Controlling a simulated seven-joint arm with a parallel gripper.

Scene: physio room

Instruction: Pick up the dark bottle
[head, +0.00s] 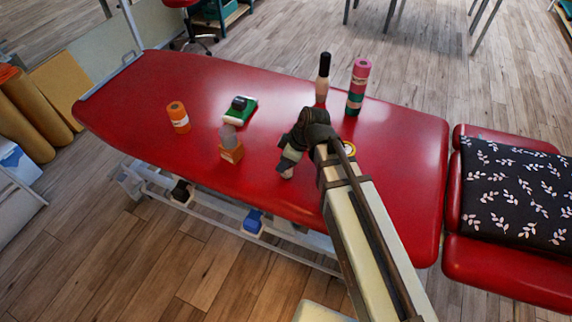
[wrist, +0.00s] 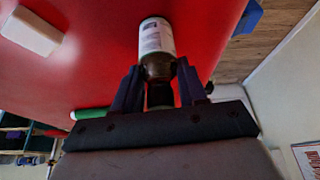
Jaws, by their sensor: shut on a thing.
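My gripper (head: 291,147) is low over the red treatment table, near its front edge. In the wrist view my gripper (wrist: 159,72) has its two fingers closed on either side of the dark bottle (wrist: 157,68), around its brown neck and shoulder. The bottle has a white label (wrist: 156,37) and a black cap that points back between the fingers. In the head view the dark bottle (head: 287,168) shows only in part below the fingers. I cannot tell whether its base touches the table.
A patterned pillow (head: 515,195) lies right.

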